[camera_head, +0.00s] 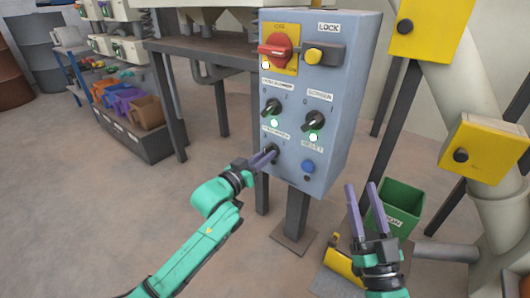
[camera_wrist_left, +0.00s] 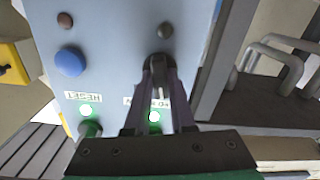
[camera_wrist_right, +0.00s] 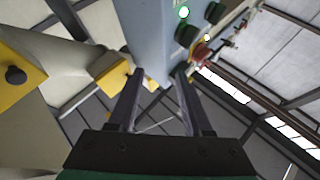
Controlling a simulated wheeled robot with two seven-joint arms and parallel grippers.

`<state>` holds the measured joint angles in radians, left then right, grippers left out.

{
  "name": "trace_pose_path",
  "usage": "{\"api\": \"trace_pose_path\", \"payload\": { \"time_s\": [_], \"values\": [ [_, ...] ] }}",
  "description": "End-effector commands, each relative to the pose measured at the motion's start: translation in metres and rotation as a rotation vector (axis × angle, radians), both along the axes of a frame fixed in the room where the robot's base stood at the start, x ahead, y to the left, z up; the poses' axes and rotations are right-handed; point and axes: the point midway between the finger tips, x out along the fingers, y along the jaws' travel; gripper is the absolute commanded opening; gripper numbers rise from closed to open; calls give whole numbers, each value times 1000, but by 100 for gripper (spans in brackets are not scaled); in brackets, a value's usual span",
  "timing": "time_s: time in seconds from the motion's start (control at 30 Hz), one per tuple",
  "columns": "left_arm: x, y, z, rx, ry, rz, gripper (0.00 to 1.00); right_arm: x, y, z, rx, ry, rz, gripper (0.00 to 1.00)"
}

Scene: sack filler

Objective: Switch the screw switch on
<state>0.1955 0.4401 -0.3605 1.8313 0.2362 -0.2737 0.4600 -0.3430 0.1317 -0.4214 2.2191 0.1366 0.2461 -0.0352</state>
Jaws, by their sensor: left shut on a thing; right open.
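The blue-grey control panel (camera_head: 340,100) stands upright at the centre. The screw switch (camera_wrist_left: 160,62) appears to be its lower-left black knob, though its label is too blurred to read surely. My left gripper (camera_head: 270,156) is shut on this knob, with a fingertip on each side, and mostly covers it in the head view. The small lamp (camera_wrist_left: 165,30) below the knob looks dark. Two other black selector knobs sit above, the left one (camera_head: 271,107) and the screen knob (camera_head: 314,121), each with a lit green lamp below. My right gripper (camera_head: 362,212) is open and empty, low right of the panel.
The blue reset button (camera_head: 308,166) is right of the held knob. A red rotary handle (camera_head: 275,51) and yellow lock button (camera_head: 314,56) are at the panel's top. A green bin (camera_head: 402,200) stands behind my right gripper. Yellow boxes (camera_head: 484,148) are at right. Open floor lies left.

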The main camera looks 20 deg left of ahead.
Motion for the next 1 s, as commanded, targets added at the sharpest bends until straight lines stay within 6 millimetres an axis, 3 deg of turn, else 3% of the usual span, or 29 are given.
{"api": "trace_pose_path", "payload": {
  "time_s": [0.17,0.37,0.7,0.77,1.0],
  "values": [
    [0,0,1,56,-19,0,0,-7,9,-77,-40,235,31,50],
    [0,0,1,120,-44,0,0,-35,16,-161,-80,483,66,50],
    [0,0,1,233,-88,-1,0,-121,22,-279,-135,871,132,50],
    [0,0,0,252,-96,-1,0,-134,22,-290,-141,916,140,50],
    [0,0,2,351,-137,-1,0,-129,23,-273,-152,914,145,50]
  ]
}}
